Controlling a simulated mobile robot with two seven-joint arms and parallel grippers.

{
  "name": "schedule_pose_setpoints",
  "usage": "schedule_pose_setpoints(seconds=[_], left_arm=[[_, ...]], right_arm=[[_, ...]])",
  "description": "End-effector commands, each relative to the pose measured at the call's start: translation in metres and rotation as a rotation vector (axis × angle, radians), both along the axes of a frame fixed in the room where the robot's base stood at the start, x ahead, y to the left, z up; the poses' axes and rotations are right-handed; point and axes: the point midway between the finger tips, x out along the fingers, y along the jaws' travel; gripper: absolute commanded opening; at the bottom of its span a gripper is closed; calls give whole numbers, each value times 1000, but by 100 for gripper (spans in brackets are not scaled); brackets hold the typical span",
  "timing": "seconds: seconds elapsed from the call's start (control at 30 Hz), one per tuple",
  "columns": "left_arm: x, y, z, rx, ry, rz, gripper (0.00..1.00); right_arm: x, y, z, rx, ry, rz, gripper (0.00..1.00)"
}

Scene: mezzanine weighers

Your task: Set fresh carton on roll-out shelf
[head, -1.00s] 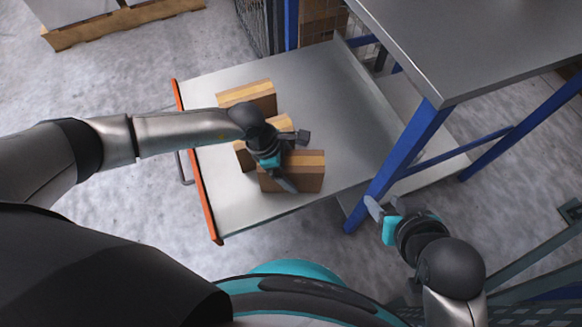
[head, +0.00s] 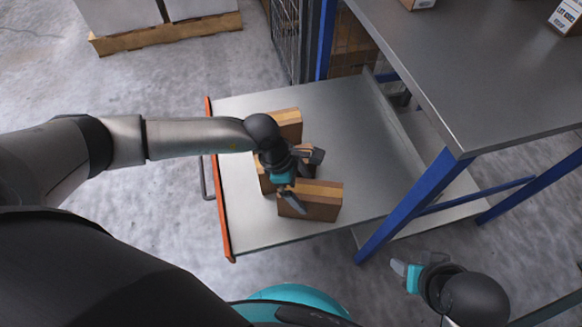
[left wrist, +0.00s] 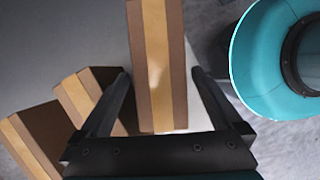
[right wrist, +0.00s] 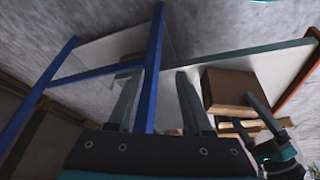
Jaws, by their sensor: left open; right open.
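Three brown cartons with tan tape stand on the grey roll-out shelf (head: 350,125): a near one (head: 322,206), a middle one (head: 266,180) and a back one (head: 290,122). My left gripper (head: 306,180) is open above the near carton and hides part of the middle one. In the left wrist view the near carton (left wrist: 157,60) lies between the spread fingers with gaps at both sides, and the other two (left wrist: 92,95) are at left. My right gripper (head: 408,268) is open and empty, off the shelf's near right corner; its fingers (right wrist: 155,88) also show in the right wrist view.
A grey table (head: 450,70) on blue legs (head: 415,205) overhangs the shelf's right side. Two small cartons (head: 568,15) are at its far edge. The shelf has an orange front edge (head: 218,185) with a handle. Its right part is bare. A loaded pallet (head: 165,36) stands at back left.

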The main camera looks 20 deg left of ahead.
Motion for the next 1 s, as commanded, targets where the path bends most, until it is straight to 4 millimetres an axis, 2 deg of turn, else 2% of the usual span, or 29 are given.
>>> schedule_pose_setpoints(seconds=[0.03, 0.2, 0.5, 0.7, 1.0], left_arm=[[0, 2, 9, -1, 0, 0, 100], [-2, 11, 28, 0, -1, -1, 100], [-5, 23, 58, -1, -1, -1, 100], [-6, 26, 66, 0, -1, -2, 100], [-6, 26, 66, 0, -1, -2, 100]], right_arm=[[0, 0, -4, -1, 11, 0, 50], [0, 1, -25, -4, 40, 1, 50], [-6, 0, -56, -9, 81, 3, 50], [-8, 0, -65, -10, 91, 4, 50], [-8, 0, -67, -10, 93, 4, 50]])
